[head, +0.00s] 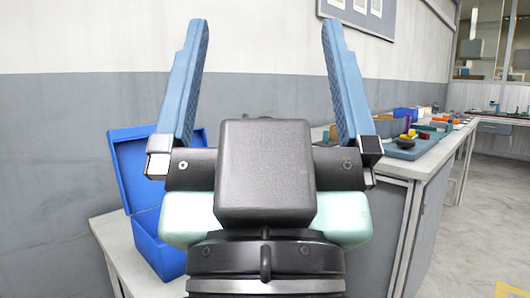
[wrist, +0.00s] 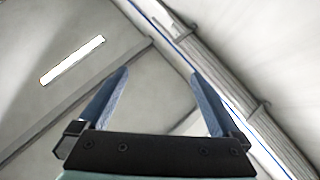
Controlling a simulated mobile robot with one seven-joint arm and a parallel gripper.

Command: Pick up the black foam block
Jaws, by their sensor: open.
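My gripper (head: 265,22) stands large in the middle of the head view, its two blue fingers pointing up and spread wide apart with nothing between them. The wrist view also shows the open, empty gripper (wrist: 160,73), against the ceiling. I cannot pick out the black foam block in either view. Small objects on the right-hand worktop are too small to tell apart, and my gripper and wrist hide part of the surfaces behind.
A blue box with a raised lid (head: 128,165) stands on a light table (head: 112,232) at left. At right, a worktop (head: 436,160) carries a blue-grey tray (head: 408,152) and several small coloured items. Another bench stands farther right. Grey floor (head: 478,220) is open at right.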

